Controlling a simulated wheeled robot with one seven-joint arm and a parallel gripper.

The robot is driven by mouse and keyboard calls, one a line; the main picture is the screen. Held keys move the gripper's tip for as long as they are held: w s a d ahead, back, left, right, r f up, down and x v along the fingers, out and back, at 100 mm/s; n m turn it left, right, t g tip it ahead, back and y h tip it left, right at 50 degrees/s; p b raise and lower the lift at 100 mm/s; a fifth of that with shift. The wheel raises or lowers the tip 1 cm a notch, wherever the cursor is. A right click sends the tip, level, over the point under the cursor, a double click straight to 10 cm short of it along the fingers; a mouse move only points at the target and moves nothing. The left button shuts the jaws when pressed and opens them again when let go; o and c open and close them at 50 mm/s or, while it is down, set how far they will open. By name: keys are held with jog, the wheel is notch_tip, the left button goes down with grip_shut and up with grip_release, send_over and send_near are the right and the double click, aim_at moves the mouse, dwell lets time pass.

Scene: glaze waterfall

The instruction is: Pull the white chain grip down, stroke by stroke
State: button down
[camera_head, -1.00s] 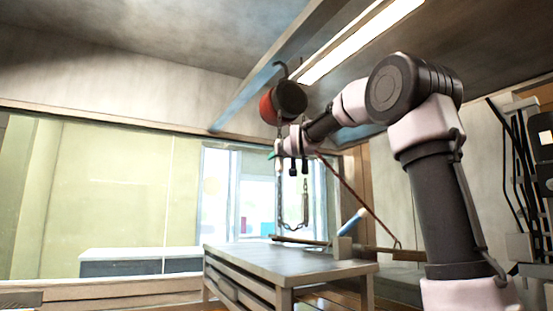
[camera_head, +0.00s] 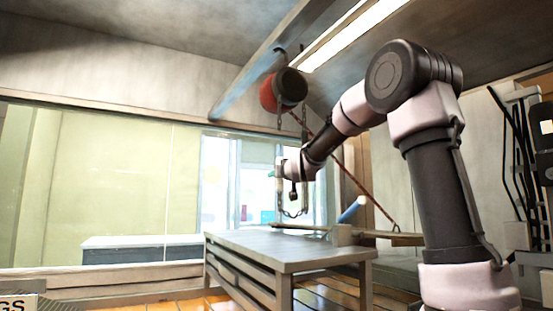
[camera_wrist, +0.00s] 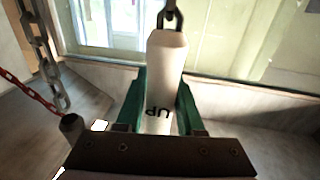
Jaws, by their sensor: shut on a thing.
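The white chain grip (camera_wrist: 166,55), with "UP" printed on it, stands between the green fingers of my gripper (camera_wrist: 160,100) in the wrist view. The fingers are shut on its sides, and a dark chain (camera_wrist: 171,14) joins its top. In the head view my gripper (camera_head: 277,173) is small, below the red and black hoist (camera_head: 284,90); the grip is hard to make out there.
A grey slatted table (camera_head: 290,250) stands below, with a blue-handled thing (camera_head: 351,210) and a wooden bar on it. A second chain (camera_wrist: 42,50) and a red chain (camera_wrist: 25,92) hang at left in the wrist view. A blue-grey beam (camera_head: 262,75) runs overhead.

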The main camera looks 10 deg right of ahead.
notch_tip(320, 180, down, 6)
jog(key=shift+f, duration=0.25)
jog(key=c, duration=0.5)
grip_release()
jog(key=shift+r, duration=0.2)
jog(key=s, duration=0.3)
jog(key=s+d, duration=0.1)
jog(key=s, duration=0.6)
jog(key=shift+s+d, duration=0.3)
jog(key=shift+d, duration=0.05)
